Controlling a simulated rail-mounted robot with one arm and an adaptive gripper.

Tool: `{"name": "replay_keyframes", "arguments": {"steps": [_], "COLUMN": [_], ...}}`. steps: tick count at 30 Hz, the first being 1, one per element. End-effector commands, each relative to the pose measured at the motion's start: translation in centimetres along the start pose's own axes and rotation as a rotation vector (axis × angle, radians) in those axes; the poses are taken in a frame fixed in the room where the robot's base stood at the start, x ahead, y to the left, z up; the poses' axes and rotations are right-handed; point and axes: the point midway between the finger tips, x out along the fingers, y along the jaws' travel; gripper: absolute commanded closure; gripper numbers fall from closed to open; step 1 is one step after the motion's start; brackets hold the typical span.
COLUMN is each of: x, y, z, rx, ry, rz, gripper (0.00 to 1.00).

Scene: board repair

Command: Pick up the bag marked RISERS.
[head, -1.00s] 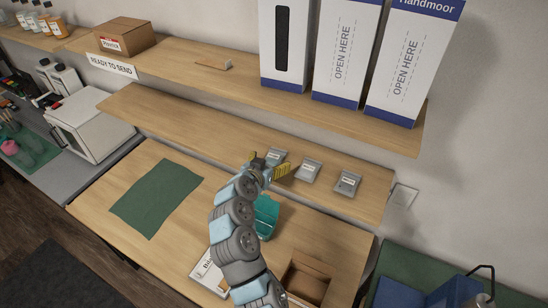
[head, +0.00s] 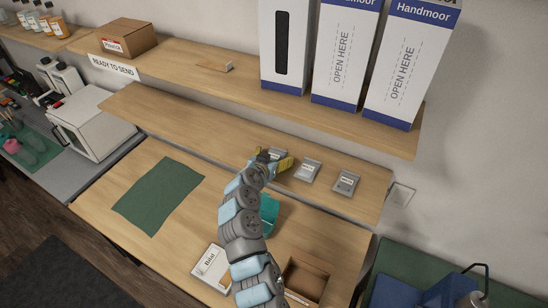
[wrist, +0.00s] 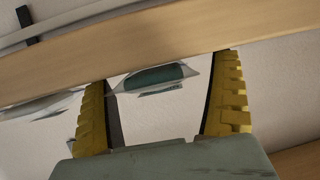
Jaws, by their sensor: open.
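Three small grey bags lie in a row on the lower shelf in the head view: a left bag (head: 279,153), a middle bag (head: 308,169) and a right bag (head: 346,182). Their labels are too small to read, so I cannot tell which is marked RISERS. My gripper (head: 272,159), with yellow fingers, is open at the left bag and partly covers it. In the wrist view a clear bag with dark green contents (wrist: 155,77) shows between the spread fingers, near their tips. I cannot tell whether the fingers touch it.
The upper shelf (head: 200,62) overhangs the bags and carries tall white boxes (head: 343,55). Its edge (wrist: 150,45) seems to cross the wrist view close ahead. Below are a teal bin (head: 269,213), an open cardboard box (head: 305,281) and a green mat (head: 157,195).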

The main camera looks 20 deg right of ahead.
Motion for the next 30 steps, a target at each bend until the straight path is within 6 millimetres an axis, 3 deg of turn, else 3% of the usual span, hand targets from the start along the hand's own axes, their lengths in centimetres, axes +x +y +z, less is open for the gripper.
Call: {"name": "replay_keyframes", "arguments": {"steps": [4,11,12,23,30], "x": [0.0,0.0,0.0,-0.1,-1.4], "y": [0.0,0.0,0.0,0.0,0.1], "z": [0.0,0.0,0.0,-0.4,-3.0], "rx": [0.0,0.0,0.0,0.0,0.002], "ry": [0.0,0.0,0.0,0.001,0.005], "rz": [0.0,0.0,0.0,0.001,-0.001], "gripper": [0.06,0.72,0.75,0.75,0.75]}}
